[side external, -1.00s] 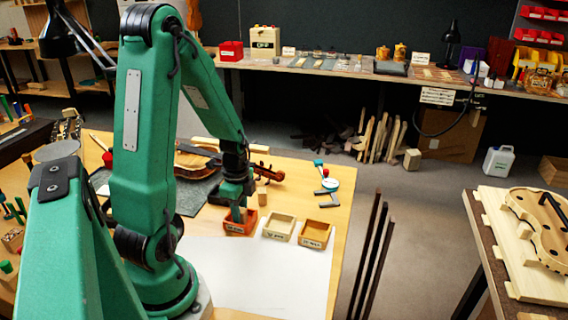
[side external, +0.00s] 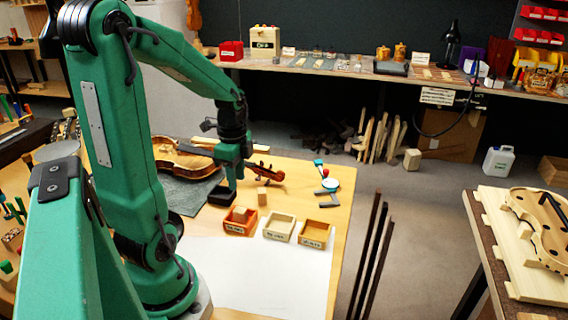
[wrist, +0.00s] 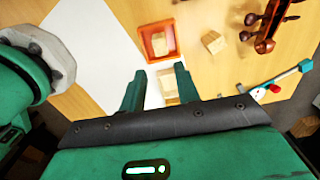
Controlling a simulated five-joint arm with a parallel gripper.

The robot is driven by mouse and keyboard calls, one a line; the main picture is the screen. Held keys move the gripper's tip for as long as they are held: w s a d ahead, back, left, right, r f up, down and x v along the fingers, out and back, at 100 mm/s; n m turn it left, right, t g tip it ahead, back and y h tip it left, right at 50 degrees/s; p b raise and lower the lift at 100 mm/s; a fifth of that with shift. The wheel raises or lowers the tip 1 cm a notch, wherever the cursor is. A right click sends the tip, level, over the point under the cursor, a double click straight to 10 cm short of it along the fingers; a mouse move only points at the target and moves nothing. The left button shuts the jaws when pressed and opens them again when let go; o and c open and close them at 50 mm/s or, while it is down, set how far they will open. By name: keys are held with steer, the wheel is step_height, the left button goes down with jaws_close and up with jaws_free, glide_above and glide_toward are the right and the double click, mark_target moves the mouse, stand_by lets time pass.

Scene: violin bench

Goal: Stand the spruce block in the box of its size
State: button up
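A pale wooden block (side external: 239,214) is inside the orange box (side external: 236,229), its top showing above the rim; the wrist view also shows this block (wrist: 160,43) in the orange box (wrist: 146,50). A second pale block (side external: 262,196) stands on the table behind the boxes, and in the wrist view (wrist: 214,41). I cannot tell by look which is spruce. A cream box (side external: 279,238) and a brown box (side external: 315,244) stand to the right and look empty. My gripper (side external: 232,184) is above and behind the orange box, fingers apart and empty in the wrist view (wrist: 159,72).
A violin (side external: 180,160) lies on a dark mat behind, its scroll (side external: 265,172) close to my gripper. Blue and grey tools (side external: 326,190) lie right. White paper (side external: 265,275) covers the clear front area.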

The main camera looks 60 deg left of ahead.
steer(key=shift+r, duration=0.15)
stand_by(0.5)
steer(key=d+r+n+t, duration=0.2)
steer(key=d+r+n, duration=0.2)
steer(key=d, duration=0.5)
steer(key=s+d+r+n+t, duration=0.1)
steer(key=d+r+n+t, duration=0.2)
steer(key=d, duration=0.6)
step_height(320, 180, up, 4)
steer(key=shift+s+d+f+n+t, duration=0.1)
steer(key=shift+s+d+n+t, duration=0.15)
steer(key=shift+n, duration=0.95)
